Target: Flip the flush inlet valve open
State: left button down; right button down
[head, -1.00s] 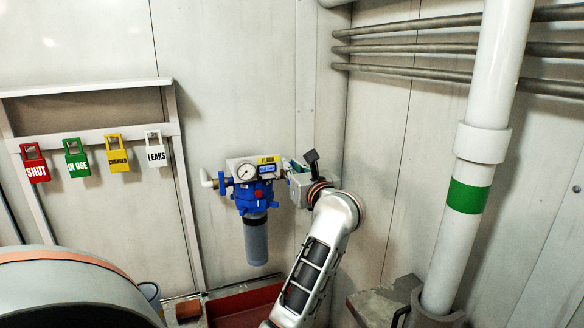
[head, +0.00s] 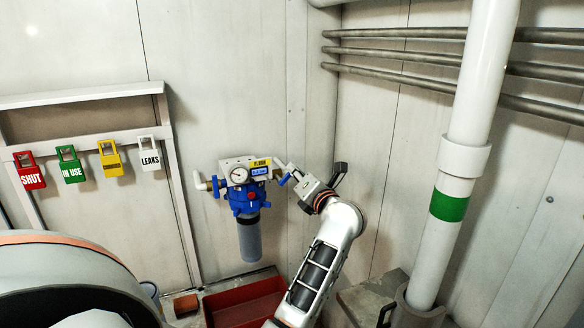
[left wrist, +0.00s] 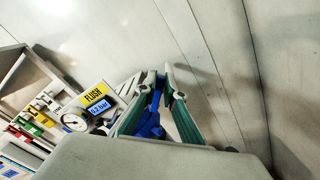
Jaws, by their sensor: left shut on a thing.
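The blue flush filter unit (head: 247,197) hangs on the back wall with a round gauge (head: 239,175), a yellow FLUSH label (head: 261,162) and a clear grey bowl below. My left gripper (head: 288,178) is at the unit's right side, its fingers closed on a blue valve handle (head: 284,180) by the white pipe stub. In the left wrist view the green-grey fingers (left wrist: 161,84) pinch the blue handle (left wrist: 151,124) between them. Another blue handle (head: 215,186) sits at the unit's left pipe. The valve body at my fingers is partly hidden. My right gripper is not in view.
Red, green, yellow and white lock tags (head: 110,159) hang on a rack at left. A thick white pipe with a green band (head: 449,206) stands at right. Grey pipes (head: 400,52) run along the right wall. A red tray (head: 245,304) lies below the filter.

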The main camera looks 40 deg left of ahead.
pick_arm(q)
jog(key=shift+w+d+f+m, duration=0.1)
jog(key=shift+w+f+m, duration=0.3)
jog(key=shift+m, duration=0.85)
jog(key=shift+w+d+f+m, duration=0.15)
jog(key=shift+f+m, duration=0.45)
jog(key=shift+m, duration=0.6)
jog(key=shift+w+d+f+m, duration=0.15)
jog(key=shift+f+m, duration=0.35)
jog(key=shift+m, duration=0.75)
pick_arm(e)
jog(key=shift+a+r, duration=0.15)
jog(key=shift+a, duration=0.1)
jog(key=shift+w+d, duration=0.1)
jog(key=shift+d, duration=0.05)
pick_arm(q)
jog(key=c, duration=2.4)
grip_release()
